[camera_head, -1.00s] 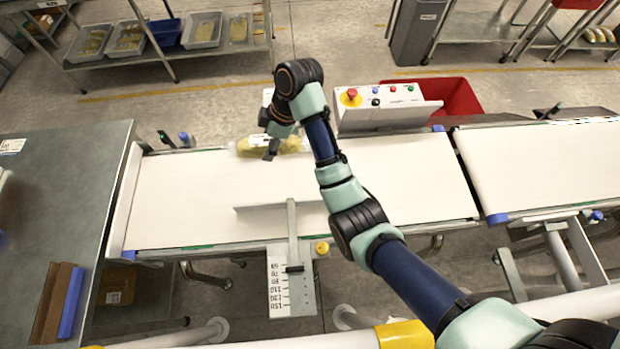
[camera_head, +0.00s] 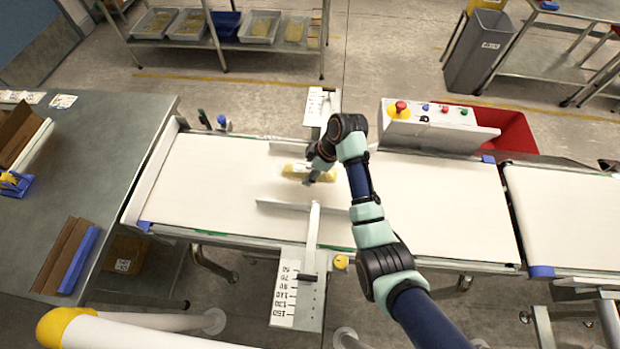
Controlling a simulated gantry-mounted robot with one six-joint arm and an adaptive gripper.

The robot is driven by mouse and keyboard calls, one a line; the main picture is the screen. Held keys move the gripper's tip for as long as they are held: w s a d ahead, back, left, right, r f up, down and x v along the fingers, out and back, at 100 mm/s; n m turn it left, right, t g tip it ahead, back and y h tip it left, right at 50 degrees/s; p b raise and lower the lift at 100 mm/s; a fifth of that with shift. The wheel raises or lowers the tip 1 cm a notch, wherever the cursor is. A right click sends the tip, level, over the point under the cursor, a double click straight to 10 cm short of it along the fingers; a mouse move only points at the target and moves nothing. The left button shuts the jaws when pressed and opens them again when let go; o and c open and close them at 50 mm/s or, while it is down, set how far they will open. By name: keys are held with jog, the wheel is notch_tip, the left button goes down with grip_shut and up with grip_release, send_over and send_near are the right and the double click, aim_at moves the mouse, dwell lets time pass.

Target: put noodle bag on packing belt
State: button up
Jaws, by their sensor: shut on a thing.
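The noodle bag (camera_head: 297,171), a clear pack with yellow contents, is over the left white belt (camera_head: 205,190), between two metal guide plates. My gripper (camera_head: 312,176) is shut on it, seen from above. I cannot tell whether the bag touches the belt. A second white belt (camera_head: 570,215) lies to the right, past a narrow gap.
The near guide plate (camera_head: 285,207) and far guide plate (camera_head: 287,148) stand close to the bag. A control box (camera_head: 425,128) and a red bin (camera_head: 510,128) are behind the belt. A steel table (camera_head: 75,150) is at left. The left belt's left part is clear.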

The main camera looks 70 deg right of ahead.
jog(key=shift+f+b, duration=0.5)
jog(key=shift+f, duration=1.6)
jog(key=shift+f, duration=0.1)
jog(key=o, duration=1.4)
jog(key=shift+c, duration=0.2)
jog(key=p+v, duration=0.2)
jog(key=v, duration=1)
